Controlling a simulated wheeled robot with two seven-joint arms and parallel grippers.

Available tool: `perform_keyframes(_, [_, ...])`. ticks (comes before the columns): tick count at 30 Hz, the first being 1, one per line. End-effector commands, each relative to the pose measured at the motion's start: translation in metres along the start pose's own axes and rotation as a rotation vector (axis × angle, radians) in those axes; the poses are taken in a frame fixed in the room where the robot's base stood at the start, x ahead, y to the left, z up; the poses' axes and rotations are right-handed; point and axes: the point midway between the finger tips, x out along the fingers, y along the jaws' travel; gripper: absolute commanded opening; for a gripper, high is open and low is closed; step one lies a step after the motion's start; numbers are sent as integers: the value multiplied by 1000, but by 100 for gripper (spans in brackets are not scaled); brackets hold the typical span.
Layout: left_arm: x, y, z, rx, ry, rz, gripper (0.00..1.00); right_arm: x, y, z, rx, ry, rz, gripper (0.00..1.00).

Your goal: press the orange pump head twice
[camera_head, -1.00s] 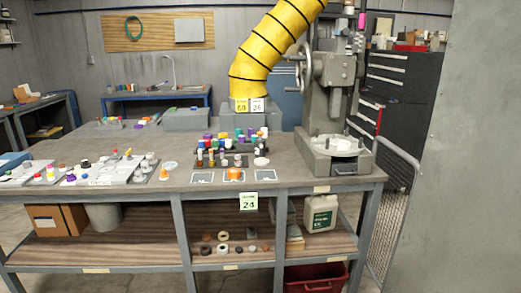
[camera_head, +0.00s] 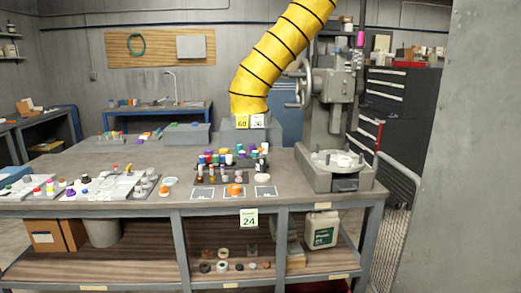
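A small orange piece (camera_head: 235,190), which looks like the orange pump head, stands near the front edge of the grey workbench (camera_head: 130,207). It sits on or just behind the middle one of three pale square cards. It is too small to make out a nozzle. Neither of my grippers shows in the head view.
Racks of bottles with coloured caps (camera_head: 228,160) stand just behind the orange piece. White trays of small parts (camera_head: 110,187) lie to the left. A grey press (camera_head: 335,130) stands on the right and a yellow duct (camera_head: 275,60) hangs behind. A grey panel (camera_head: 465,150) fills the right side.

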Motion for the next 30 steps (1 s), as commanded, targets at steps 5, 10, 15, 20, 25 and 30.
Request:
perform_keyframes(5, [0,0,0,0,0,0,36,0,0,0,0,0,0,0])
perform_keyframes(10, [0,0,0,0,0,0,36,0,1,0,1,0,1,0])
perform_keyframes(15, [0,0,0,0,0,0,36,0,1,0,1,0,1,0])
perform_keyframes(20, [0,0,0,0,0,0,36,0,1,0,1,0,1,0])
perform_keyframes(25, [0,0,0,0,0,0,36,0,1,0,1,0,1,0])
perform_keyframes(30, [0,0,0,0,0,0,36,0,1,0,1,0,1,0])
